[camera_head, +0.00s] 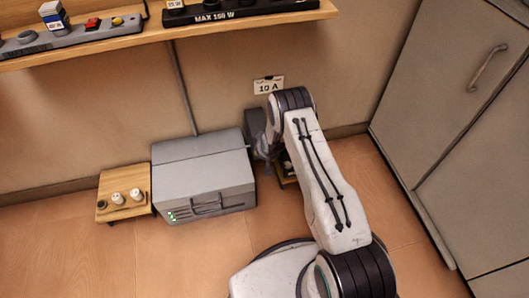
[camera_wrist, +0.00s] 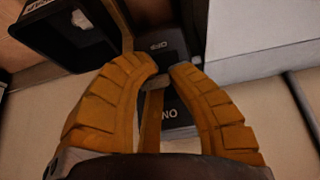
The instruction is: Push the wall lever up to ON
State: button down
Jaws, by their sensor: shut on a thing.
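The dark switch box (camera_head: 254,122) is on the wall, below a "10 A" sign, partly covered by my arm in the head view. In the wrist view the switch box (camera_wrist: 176,45) appears upside down, with OFF near the top of the picture and ON lower down. The lever (camera_wrist: 151,122) is a narrow brownish bar between my orange fingers, running down the picture beside the ON label. My gripper (camera_wrist: 166,68) is shut on the lever. Its fingers are mostly hidden in the head view. The lever's exact tilt is hard to tell.
A grey metal case (camera_head: 205,180) with green lights stands close left of the switch box. A black bin (camera_wrist: 68,38) lies close by on the other side. A wooden shelf (camera_head: 130,48) hangs above left. Grey cabinets (camera_head: 440,90) stand right. Floor at front left is clear.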

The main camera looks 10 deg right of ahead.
jog(key=shift+w+d+r, duration=0.1)
jog(key=shift+d+r, duration=0.05)
jog(key=shift+d, duration=0.1)
jog(key=c, duration=1.4)
grip_release()
jog(key=shift+d, duration=0.1)
jog(key=o, duration=0.3)
jog(key=shift+o, duration=0.2)
jog(key=shift+a, duration=0.25)
